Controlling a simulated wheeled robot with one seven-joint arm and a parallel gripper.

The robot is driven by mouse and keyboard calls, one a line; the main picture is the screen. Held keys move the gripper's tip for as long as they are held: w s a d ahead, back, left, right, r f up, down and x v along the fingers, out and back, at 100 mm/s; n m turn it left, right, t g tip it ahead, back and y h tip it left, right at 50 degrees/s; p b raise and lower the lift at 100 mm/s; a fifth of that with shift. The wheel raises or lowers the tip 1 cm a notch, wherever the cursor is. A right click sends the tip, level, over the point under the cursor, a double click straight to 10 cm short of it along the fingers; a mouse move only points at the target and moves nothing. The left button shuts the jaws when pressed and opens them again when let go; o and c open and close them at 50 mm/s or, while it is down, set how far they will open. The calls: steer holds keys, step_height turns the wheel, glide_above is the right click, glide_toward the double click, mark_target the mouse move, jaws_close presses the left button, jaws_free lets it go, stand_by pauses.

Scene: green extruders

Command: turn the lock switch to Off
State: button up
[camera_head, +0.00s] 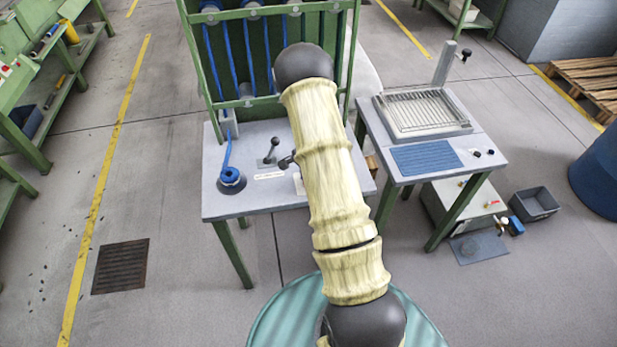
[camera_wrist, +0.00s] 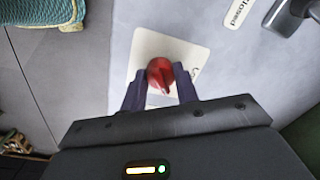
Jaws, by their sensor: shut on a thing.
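The lock switch (camera_wrist: 161,73) is a red knob on a pale square plate (camera_wrist: 188,50), seen in the wrist view on the grey panel. My gripper (camera_wrist: 160,88) has its two dark fingers on either side of the knob and is shut on it. The knob's pointer runs toward the bottom of the wrist view. The plate's lettering is mostly hidden by the fingers, so I cannot read the switch position. In the head view my arm covers the switch and the gripper.
A second table with a wire rack (camera_head: 420,112) stands to the right. A grey bin (camera_head: 534,204) sits on the floor.

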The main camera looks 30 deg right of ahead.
steer(key=shift+m, duration=1.1)
steer(key=o, duration=1)
steer(key=shift+r, duration=0.15)
steer(key=r, duration=1.7)
steer(key=shift+s+b, duration=0.35)
steer(key=shift+s, duration=0.05)
